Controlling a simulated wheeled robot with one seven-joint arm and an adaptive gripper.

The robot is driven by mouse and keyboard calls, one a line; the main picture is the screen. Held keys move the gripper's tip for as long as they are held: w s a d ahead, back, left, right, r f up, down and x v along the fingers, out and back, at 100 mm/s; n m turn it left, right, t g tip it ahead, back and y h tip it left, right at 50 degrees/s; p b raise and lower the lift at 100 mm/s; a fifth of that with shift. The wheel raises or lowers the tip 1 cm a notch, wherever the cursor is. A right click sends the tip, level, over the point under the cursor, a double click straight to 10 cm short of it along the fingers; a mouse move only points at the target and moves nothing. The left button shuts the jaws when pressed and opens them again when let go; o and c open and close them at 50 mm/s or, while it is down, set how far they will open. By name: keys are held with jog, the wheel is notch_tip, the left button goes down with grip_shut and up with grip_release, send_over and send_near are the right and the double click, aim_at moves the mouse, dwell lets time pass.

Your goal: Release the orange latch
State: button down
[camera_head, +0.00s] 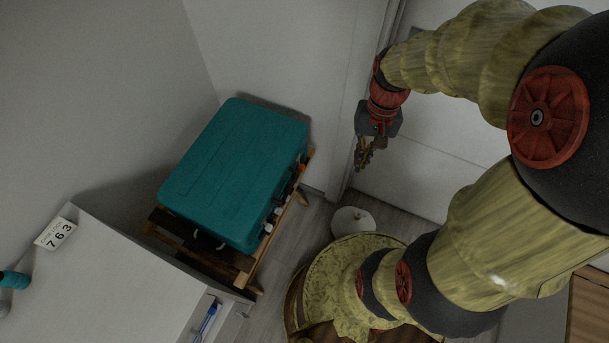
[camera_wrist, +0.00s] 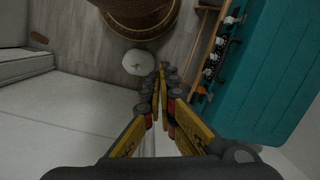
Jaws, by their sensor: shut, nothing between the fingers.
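A closed teal case (camera_head: 235,170) lies on a low wooden stand (camera_head: 250,268) in the head view. It also shows at the right of the wrist view (camera_wrist: 287,75), with pale latches and dark dials along its front side. A small orange part (camera_wrist: 201,90), which looks like the orange latch, sits near the lower end of that side.
A white round object (camera_head: 352,222) lies on the floor near my base. White walls or panels stand behind the case and gripper.

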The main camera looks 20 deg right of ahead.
notch_tip(320, 180, down, 15)
jog(key=m+g+y, duration=0.3)
jog(key=m+y, duration=0.4)
jog(key=m, duration=0.1)
jog(key=m+t+y+p, duration=0.1)
jog(key=m+t+y, duration=0.9)
jog(key=m, duration=1.8)
send_near(301, 167)
jog(key=shift+s+a+r+t+h, duration=0.1)
jog(key=shift+s+t+h, duration=0.45)
jog(key=shift+s, duration=0.65)
jog(key=shift+s+a+r+t+h, duration=0.1)
jog(key=shift+s+t+h, duration=0.4)
jog(key=shift+s, duration=0.7)
jog(key=b+x, duration=0.1)
jog(key=x, duration=0.9)
jog(key=shift+b, duration=0.4)
